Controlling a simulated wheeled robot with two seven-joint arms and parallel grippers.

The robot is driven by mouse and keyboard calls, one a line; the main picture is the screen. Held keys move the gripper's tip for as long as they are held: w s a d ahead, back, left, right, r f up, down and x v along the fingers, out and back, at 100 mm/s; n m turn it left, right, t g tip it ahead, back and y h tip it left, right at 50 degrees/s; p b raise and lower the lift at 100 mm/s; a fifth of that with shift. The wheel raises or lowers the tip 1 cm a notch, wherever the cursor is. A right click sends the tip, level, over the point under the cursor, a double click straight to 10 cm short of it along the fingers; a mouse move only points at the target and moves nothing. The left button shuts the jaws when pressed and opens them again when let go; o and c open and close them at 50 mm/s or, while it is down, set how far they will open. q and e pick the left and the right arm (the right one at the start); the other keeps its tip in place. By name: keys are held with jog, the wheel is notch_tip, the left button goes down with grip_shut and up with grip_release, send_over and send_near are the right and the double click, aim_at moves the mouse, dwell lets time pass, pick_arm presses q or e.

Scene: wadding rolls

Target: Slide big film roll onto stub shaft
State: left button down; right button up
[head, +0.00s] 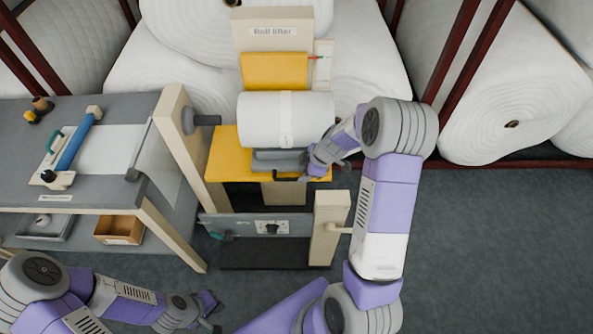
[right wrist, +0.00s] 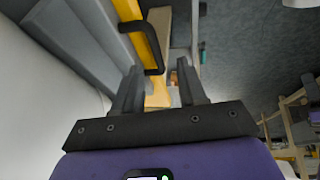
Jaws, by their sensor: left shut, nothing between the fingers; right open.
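The big white film roll (head: 286,120) lies on its side in a grey cradle (head: 270,160) on the lifter's yellow platform (head: 222,165). The dark stub shaft (head: 207,120) juts right from a beige post, a short gap left of the roll's end. My right gripper (head: 318,168) is at the cradle's front right, below the roll. In the right wrist view its fingers (right wrist: 160,78) are open, with a black handle (right wrist: 158,50) just beyond their tips; contact is unclear. My left gripper (head: 212,310) is shut and empty at the lower left, away from the roll.
The roll lifter's back panel (head: 272,35) stands behind the roll. A workbench (head: 100,195) with a blue roller (head: 75,147) is on the left. A beige post (head: 330,225) stands in front of the platform. Large wadding rolls (head: 510,85) line the back. Floor at right is clear.

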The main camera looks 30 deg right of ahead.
aim_at(294, 179)
jog(key=shift+n, duration=0.3)
jog(key=x, duration=0.6)
jog(key=shift+w+f+b, duration=0.25)
jog(key=shift+w+b, duration=0.1)
jog(key=shift+w, duration=0.15)
grip_shut()
